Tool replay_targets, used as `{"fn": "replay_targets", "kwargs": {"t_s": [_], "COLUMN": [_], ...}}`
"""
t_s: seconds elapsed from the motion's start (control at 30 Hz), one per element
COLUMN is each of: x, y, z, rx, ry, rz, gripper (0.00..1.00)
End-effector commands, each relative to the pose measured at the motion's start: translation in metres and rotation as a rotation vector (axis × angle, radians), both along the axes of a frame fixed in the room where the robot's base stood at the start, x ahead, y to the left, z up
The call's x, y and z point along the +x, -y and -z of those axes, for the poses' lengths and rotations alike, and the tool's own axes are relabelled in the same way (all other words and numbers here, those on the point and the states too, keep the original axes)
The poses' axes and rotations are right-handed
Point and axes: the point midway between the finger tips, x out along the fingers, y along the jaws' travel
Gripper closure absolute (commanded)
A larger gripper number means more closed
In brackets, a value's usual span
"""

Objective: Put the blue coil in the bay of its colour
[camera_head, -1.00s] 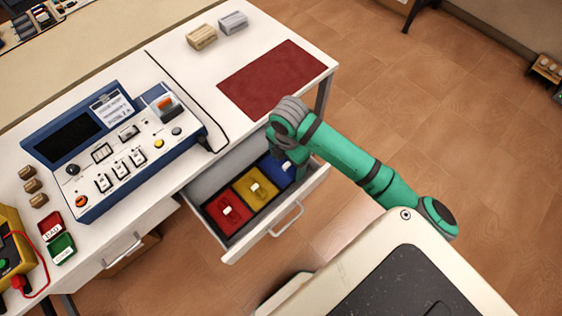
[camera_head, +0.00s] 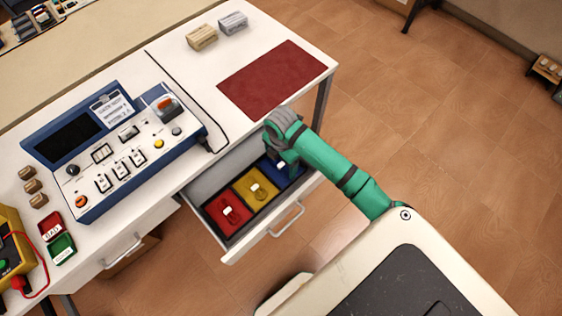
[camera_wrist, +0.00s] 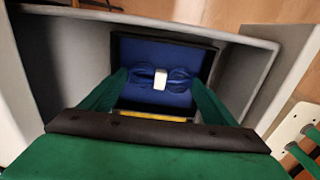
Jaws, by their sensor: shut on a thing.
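The blue coil (camera_wrist: 178,77) has a white band around its middle and shows in the wrist view. My gripper (camera_wrist: 160,80) is shut on it, with one green finger at each end of the coil. The coil is over or inside the blue bay (camera_wrist: 155,48) of the open drawer; I cannot tell whether it touches the floor of the bay.
A red bay with a red coil (camera_head: 231,215) and a yellow bay with a yellow coil (camera_head: 259,191) lie to the left in the drawer. The drawer handle (camera_head: 287,219) sticks out in front. A blue instrument console (camera_head: 115,150) stands on the white table.

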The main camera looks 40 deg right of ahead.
Motion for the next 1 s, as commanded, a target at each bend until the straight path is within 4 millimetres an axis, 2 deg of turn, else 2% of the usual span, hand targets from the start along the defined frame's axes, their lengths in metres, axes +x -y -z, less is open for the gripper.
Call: {"fn": "replay_targets", "kwargs": {"t_s": [0.17,0.2,0.23,0.53,0.67,0.77,1.0], "x": [0.000,0.000,0.000,0.000,0.000,0.001,0.001], "y": [0.000,0.000,0.000,0.000,0.000,0.001,0.001], "z": [0.003,0.003,0.003,0.002,-0.006,-0.019,-0.068], "rx": [0.000,0.000,0.000,0.000,-0.001,-0.003,-0.004], "ry": [0.000,0.000,0.000,0.000,0.001,0.002,0.002], "rz": [0.000,0.000,0.000,0.000,-0.002,-0.003,-0.003], "gripper": [0.44,0.16,0.11,0.11,0.11,0.11,0.11]}}
